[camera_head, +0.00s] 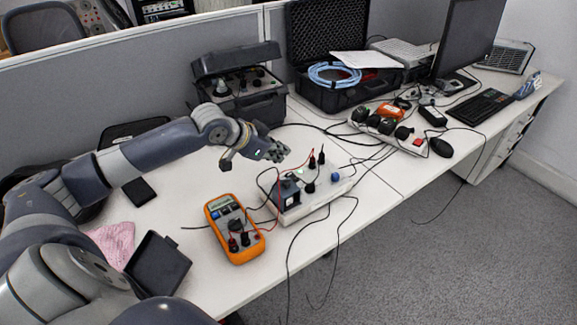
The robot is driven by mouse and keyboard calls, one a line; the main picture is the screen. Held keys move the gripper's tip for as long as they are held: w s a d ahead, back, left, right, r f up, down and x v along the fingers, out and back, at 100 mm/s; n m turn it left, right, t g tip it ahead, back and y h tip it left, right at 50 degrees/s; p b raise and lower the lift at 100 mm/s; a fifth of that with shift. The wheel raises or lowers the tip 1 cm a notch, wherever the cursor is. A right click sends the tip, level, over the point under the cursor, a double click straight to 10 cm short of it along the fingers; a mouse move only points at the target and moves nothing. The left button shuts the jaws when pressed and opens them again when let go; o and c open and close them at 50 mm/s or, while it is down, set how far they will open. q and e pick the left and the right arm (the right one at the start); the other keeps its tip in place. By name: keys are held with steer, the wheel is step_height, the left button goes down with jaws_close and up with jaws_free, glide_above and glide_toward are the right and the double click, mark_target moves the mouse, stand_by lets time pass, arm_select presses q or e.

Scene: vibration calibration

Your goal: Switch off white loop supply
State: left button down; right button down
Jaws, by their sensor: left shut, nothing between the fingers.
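A white box (291,216) with black plugs, a blue knob (336,177) and a small green light lies on the desk in the middle of the view; it looks like the white loop supply. Red and black leads run to it. My left gripper (278,152) is shut and empty, held above and behind the left part of the white box. It appears apart from the box. I cannot make out a switch on the box or its position. My right gripper is not in view.
An orange multimeter (234,229) lies left of the white box. A white power strip (416,147) with several plugs and a red switch lies behind right. Open black cases (262,106) stand at the back. Loose cables cross the desk and hang over its front edge.

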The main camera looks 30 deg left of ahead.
mark_target(288, 175)
arm_select(q)
steer(key=x, duration=0.5)
steer(key=shift+w+d+f, duration=0.15)
steer(key=shift+w+d, duration=0.05)
steer(key=shift+w, duration=0.05)
steer(key=f, duration=0.2)
steer(key=shift+a+f, duration=0.2)
steer(key=shift+f, duration=0.15)
steer(key=shift+a+f, duration=0.15)
steer(key=shift+f, duration=0.45)
steer(key=shift+a+f+p, duration=0.15)
steer(key=shift+p, duration=0.5)
steer(key=shift+f, duration=0.15)
